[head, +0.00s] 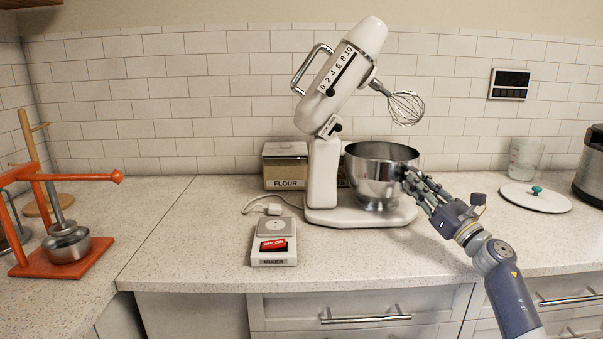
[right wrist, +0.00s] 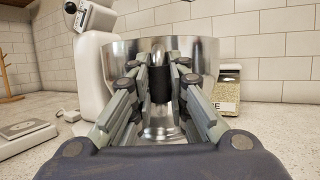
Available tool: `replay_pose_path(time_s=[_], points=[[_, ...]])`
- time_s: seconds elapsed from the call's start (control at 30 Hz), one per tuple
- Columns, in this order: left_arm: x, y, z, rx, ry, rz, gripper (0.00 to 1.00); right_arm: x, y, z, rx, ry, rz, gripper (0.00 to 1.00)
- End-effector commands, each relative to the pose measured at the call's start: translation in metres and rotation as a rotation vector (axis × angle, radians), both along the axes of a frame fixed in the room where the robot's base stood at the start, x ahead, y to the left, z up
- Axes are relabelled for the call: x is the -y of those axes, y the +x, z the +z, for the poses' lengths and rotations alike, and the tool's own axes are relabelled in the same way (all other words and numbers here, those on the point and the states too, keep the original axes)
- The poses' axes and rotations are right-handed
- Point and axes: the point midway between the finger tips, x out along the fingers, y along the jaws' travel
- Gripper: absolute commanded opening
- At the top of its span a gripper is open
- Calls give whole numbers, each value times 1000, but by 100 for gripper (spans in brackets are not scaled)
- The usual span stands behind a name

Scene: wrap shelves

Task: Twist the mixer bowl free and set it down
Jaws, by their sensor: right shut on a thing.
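The steel mixer bowl (head: 378,165) stands upright on the base (head: 335,215) of the white stand mixer (head: 322,170). The mixer head (head: 345,70) is tilted up, with its wire whisk (head: 406,108) clear above the bowl. My right gripper (head: 408,174) is at the bowl's right side. In the right wrist view, its fingers are shut on a dark handle (right wrist: 160,86) on the near side of the bowl (right wrist: 200,50). Whether the bowl's foot is locked in the base cannot be told. My left gripper is not in view.
A switch box marked MIXER (head: 274,257) with a red switch stands front left of the mixer. A flour bin (head: 285,172) is behind. An orange press (head: 62,262) is far left. A white lid (head: 535,199), glass jug (head: 524,160) and steel pot (head: 592,170) are right. Front counter is clear.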

Motion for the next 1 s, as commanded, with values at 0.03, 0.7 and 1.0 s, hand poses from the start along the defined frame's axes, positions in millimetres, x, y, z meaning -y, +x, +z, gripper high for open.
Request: replay_pose_path(time_s=[0.03,0.7,1.0], points=[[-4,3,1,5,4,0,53,0,0,0,0,0,-1,0],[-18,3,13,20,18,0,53,0,-1,32,7,2,-2,0],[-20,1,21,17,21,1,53,0,-1,47,7,1,-1,0]])
